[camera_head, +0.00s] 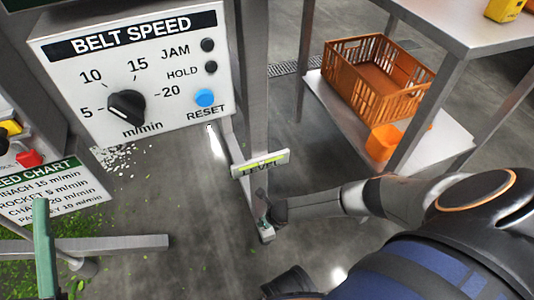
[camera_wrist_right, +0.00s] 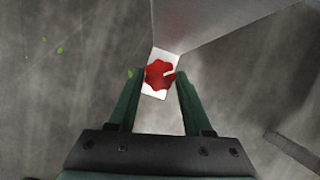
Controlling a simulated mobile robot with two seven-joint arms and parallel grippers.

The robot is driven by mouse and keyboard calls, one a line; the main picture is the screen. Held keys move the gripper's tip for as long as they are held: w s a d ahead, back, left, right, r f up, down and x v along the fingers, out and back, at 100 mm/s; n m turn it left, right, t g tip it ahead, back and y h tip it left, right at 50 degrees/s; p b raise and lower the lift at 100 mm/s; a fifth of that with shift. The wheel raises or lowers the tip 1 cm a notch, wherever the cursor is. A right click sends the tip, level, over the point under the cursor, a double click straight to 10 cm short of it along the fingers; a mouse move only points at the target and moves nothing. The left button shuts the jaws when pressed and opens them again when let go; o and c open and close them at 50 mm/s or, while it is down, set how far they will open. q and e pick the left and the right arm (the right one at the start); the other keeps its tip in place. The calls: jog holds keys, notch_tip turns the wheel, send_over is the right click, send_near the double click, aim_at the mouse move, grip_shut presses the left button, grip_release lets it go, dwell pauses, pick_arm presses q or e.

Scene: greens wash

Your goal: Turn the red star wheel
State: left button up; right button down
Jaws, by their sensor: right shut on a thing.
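The red star wheel (camera_wrist_right: 158,74) shows in the right wrist view, with several lobes and a pale mark on its right side. It sits in front of a small white plate (camera_wrist_right: 154,91) at the end of a grey post. My right gripper (camera_wrist_right: 156,78) is shut on the wheel, one green finger on each side. In the head view my right gripper (camera_head: 264,217) is low at the post's foot, and the wheel is hidden there. A green finger-like part, probably my left gripper (camera_head: 45,250), stands at the lower left; its opening cannot be made out.
A belt speed panel (camera_head: 137,75) with a black knob and a blue button is above left. A level plate (camera_head: 260,163) crosses the post just above my right gripper. A steel table (camera_head: 455,125) with an orange crate (camera_head: 345,80) stands at the right. Greens litter the floor.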

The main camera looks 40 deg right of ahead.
jog(key=shift+s+a+m, duration=0.1)
jog(key=shift+m, duration=0.3)
jog(key=m+h+p, duration=0.1)
jog(key=m, duration=0.1)
jog(key=shift+a+m, duration=0.1)
jog(key=shift+m, duration=0.2)
jog(key=shift+a+m+g+h+p, duration=0.15)
jog(key=shift+m+g+h, duration=0.25)
jog(key=shift+m, duration=0.7)
jog(key=shift+m+g+h+p, duration=0.2)
jog(key=shift+m+h, duration=0.3)
jog(key=shift+m, duration=0.6)
jog(key=shift+c, duration=1.6)
grip_release()
